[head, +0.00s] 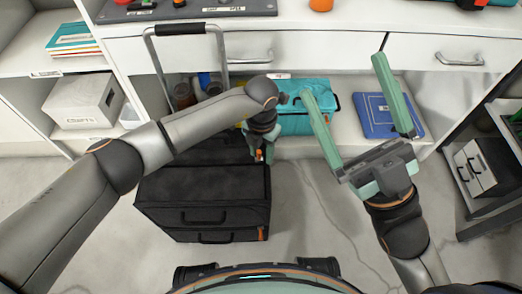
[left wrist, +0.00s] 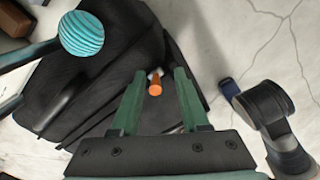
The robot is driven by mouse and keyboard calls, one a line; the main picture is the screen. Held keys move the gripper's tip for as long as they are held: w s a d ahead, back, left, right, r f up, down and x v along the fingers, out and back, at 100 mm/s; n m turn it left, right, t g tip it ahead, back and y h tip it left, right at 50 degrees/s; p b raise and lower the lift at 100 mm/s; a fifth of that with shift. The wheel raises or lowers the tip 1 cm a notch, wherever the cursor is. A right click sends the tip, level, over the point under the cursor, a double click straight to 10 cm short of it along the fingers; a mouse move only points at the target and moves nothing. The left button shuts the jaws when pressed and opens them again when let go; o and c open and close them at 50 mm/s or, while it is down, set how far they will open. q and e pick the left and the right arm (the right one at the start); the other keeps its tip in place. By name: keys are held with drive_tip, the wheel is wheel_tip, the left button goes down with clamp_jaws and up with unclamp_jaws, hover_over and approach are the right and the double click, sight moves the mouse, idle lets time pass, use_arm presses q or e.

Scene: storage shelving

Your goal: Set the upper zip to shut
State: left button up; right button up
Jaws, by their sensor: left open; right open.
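A black suitcase (head: 205,195) lies on the floor in the head view; it fills much of the left wrist view (left wrist: 85,85). An orange zip pull, the upper one (head: 258,155), is at its right edge by my left gripper (head: 263,149). In the left wrist view the orange pull (left wrist: 155,88) shows between the fingers of the open left gripper (left wrist: 160,74); contact with it cannot be told. A lower orange pull (head: 262,233) is near the front right corner. My right gripper (head: 343,75) is wide open and empty, away from the suitcase.
The suitcase's extended handle (head: 181,29) stands upright behind it. A teal case (head: 307,120) and a blue folder-like box (head: 385,117) sit on the low shelf. A ribbed turquoise ball (left wrist: 82,33) shows in the left wrist view. Floor right of the suitcase is clear.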

use_arm(q)
drive_tip(key=shift+a+r, duration=0.1)
wheel_tip(320, 180, up, 12)
drive_tip(key=p, duration=0.4)
drive_tip(key=shift+r, duration=0.2)
use_arm(e)
drive_tip(key=r, duration=0.4)
drive_tip(key=shift+s+d+r, duration=0.1)
drive_tip(key=shift+d+r, duration=0.15)
drive_tip(key=shift+r, duration=0.1)
drive_tip(key=shift+a+f, duration=0.1)
drive_tip(key=shift+f, duration=0.05)
